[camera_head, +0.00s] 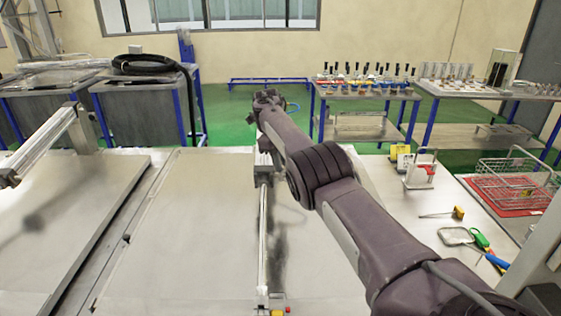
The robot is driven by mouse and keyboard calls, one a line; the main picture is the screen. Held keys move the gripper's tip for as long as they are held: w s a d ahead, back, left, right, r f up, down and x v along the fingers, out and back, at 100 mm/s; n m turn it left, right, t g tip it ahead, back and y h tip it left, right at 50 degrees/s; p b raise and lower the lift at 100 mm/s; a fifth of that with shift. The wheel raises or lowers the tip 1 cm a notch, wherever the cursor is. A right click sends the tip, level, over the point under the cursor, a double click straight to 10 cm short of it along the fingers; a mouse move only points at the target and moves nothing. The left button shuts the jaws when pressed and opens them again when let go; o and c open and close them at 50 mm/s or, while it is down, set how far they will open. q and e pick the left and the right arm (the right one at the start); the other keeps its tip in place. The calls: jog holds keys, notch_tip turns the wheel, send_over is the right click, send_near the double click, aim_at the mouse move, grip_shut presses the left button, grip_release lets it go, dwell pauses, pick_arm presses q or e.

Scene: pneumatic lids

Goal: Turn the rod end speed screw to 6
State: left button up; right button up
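My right arm reaches from the lower right to the middle of the head view. Its far end, with the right gripper (268,97), is small and dark above the far edge of the lids, and I cannot make out whether its fingers are open or shut. Below it, a slim silver pneumatic cylinder (263,225) runs along the steel lid, with a block (264,172) at its far end, partly behind my arm. A fitting with red and yellow parts (277,311) shows at its near end. The speed screw is too small to tell. My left gripper is not in view.
Benches with parts stand behind.

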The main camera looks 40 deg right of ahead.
jog(key=shift+w+r, duration=0.1)
jog(key=shift+r, duration=0.25)
notch_tip(320, 180, up, 7)
jog(key=a+p, duration=0.1)
jog(key=p, duration=0.1)
jog(key=shift+w+a, duration=0.15)
jog(key=shift+w+f, duration=0.1)
jog(key=shift+c, duration=0.2)
